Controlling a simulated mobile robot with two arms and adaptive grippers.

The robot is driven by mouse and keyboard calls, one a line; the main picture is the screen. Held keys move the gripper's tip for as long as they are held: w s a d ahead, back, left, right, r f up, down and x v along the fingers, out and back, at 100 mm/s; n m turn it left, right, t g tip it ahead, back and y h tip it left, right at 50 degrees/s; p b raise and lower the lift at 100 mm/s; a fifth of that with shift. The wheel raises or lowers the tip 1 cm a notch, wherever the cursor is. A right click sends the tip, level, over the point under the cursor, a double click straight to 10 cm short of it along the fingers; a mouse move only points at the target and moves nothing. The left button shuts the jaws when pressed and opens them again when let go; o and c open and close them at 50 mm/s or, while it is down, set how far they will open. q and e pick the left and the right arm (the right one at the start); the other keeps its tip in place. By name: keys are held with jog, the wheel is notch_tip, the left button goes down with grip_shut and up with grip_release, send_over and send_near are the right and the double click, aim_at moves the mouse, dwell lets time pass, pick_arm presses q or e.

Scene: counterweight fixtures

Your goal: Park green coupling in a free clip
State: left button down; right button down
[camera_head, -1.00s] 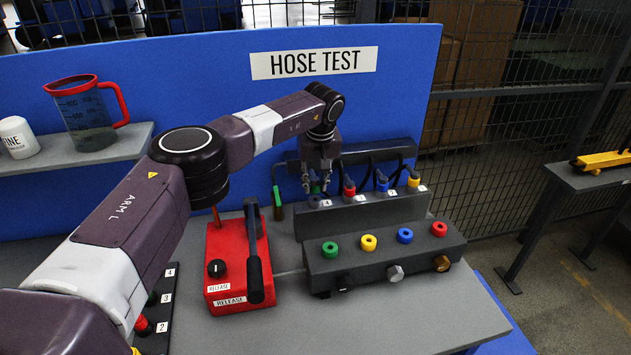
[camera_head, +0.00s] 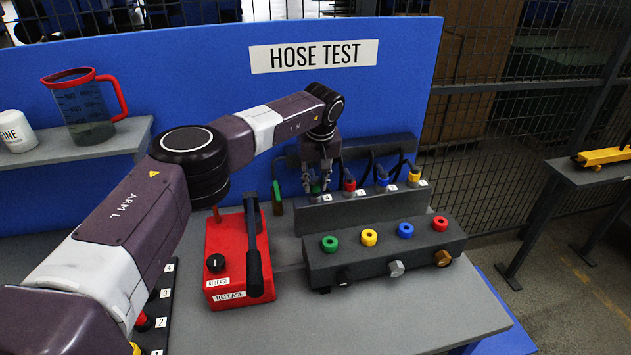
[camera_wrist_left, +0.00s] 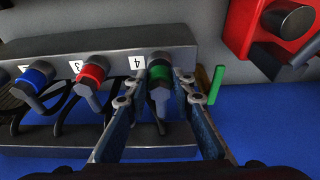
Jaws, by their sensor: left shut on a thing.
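The green coupling (camera_head: 315,189) sits at the spot labelled 4 on the grey rear block (camera_head: 350,209), at the left end of a row of couplings. My left gripper (camera_head: 316,184) reaches down over it and is shut on it. In the left wrist view, the green coupling (camera_wrist_left: 158,76) is between the two fingers (camera_wrist_left: 158,88), its dark hose end pointing towards the blue panel. A dark strip numbered 1 to 4 (camera_head: 160,306) lies at the left of the table, partly hidden by my left arm. My right gripper is not in view.
Red (camera_head: 349,186), blue (camera_head: 382,181) and yellow (camera_head: 413,178) couplings with black hoses stand beside the green one. The front block (camera_head: 385,260) carries coloured rings. A red release box (camera_head: 236,262) with a black lever stands left. The front tabletop is clear.

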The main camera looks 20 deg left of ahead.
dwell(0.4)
pick_arm(q)
jog(key=shift+f+b, duration=0.4)
jog(key=shift+f, duration=0.2)
jog(key=shift+f, duration=0.15)
jog(key=shift+s, duration=0.1)
dwell(0.4)
jog(key=c, duration=1.6)
grip_release()
jog(key=shift+f, duration=0.1)
